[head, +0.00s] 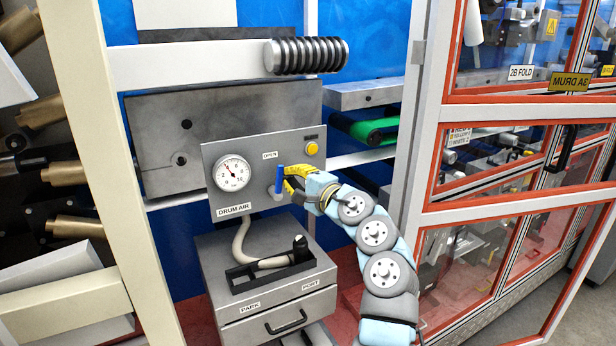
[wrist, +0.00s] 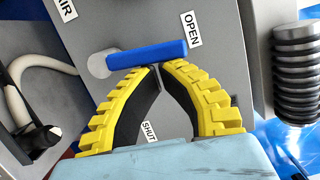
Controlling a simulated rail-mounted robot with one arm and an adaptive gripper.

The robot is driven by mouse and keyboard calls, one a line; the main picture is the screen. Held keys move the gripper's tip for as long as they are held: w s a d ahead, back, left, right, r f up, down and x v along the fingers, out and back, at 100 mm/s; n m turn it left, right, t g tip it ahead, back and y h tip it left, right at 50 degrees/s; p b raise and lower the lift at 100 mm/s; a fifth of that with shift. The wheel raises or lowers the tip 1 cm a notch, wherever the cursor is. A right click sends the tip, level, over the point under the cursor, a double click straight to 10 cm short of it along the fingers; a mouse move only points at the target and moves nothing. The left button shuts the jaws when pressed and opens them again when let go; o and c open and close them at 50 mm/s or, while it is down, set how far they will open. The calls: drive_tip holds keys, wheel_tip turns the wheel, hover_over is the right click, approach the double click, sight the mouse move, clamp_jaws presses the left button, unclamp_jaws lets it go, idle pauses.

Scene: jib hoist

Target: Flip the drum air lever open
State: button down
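The drum air lever (head: 281,178) is a blue handle on a pale hub, on the grey panel (head: 217,158) marked DRUM AIR. It stands nearly upright in the head view, its end just below the OPEN label (head: 270,155). In the wrist view the blue lever (wrist: 147,54) reaches from its hub towards the OPEN label (wrist: 191,29). The SHUT label (wrist: 149,132) shows between my fingers. My gripper (wrist: 157,67) has yellow fingers whose tips meet beside the lever's edge. They are not around it; I cannot tell whether they touch it. In the head view my gripper (head: 288,178) is right of the lever.
A round gauge (head: 232,173) is left of the lever, and a yellow button (head: 312,149) is above right. Below is a grey box with a hose fitting (head: 299,246) in a black tray, marked PARK and PORT. A coiled spring (head: 306,55) juts out above. Red-framed doors stand right.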

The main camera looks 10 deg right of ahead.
idle(0.8)
drive_tip(key=s+d, duration=0.8)
drive_tip(key=shift+d, duration=0.2)
idle(0.8)
drive_tip(key=shift+r, duration=0.1)
